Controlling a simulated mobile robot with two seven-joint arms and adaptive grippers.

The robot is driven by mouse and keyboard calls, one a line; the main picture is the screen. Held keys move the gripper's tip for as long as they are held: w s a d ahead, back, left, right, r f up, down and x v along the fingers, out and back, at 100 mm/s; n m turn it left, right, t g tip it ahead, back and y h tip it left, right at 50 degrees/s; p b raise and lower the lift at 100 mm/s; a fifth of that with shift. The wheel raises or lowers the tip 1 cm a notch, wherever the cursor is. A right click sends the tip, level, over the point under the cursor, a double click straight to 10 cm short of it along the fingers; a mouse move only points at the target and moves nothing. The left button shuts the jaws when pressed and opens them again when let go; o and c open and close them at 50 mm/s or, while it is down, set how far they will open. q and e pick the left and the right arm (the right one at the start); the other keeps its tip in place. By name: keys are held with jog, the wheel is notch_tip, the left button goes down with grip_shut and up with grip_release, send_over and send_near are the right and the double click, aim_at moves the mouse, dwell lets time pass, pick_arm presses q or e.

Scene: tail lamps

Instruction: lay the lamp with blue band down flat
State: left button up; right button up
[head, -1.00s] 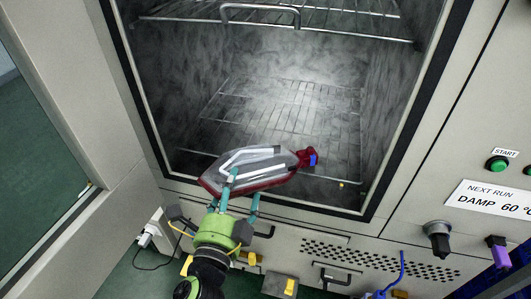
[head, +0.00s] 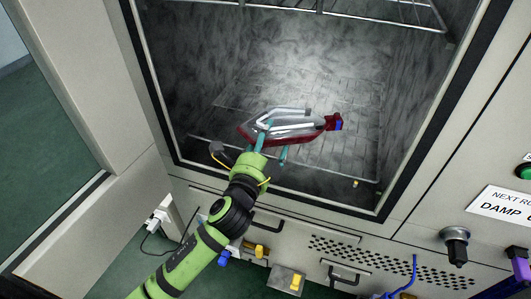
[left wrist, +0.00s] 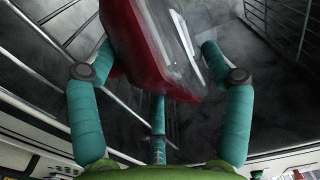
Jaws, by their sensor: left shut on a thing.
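The lamp with blue band (head: 290,130) is a red and clear tail lamp with a red end that carries a blue band at its right. In the head view it is inside the open chamber, above the lower wire rack (head: 330,155). My left gripper (head: 272,143) is shut on the lamp and reaches in through the chamber's front opening. In the left wrist view the lamp (left wrist: 160,50) lies between the teal fingers, tilted, and its far end is cut off. Whether it touches the rack I cannot tell. My right gripper is not in view.
An upper wire rack (head: 340,12) crosses the top of the chamber. The chamber's dark front frame (head: 290,203) runs below my wrist. The open door (head: 85,110) stands at the left. A black knob (head: 455,240) sticks out at the lower right.

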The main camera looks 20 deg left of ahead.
pick_arm(q)
jog(key=shift+w+a+f, duration=0.3)
jog(key=shift+a+f, duration=0.1)
jog(key=shift+f+b, duration=0.55)
jog(key=shift+f, duration=1.25)
jog(key=shift+f, duration=0.2)
jog(key=o, duration=1.4)
jog(key=shift+c, duration=0.2)
jog(key=shift+s, duration=0.1)
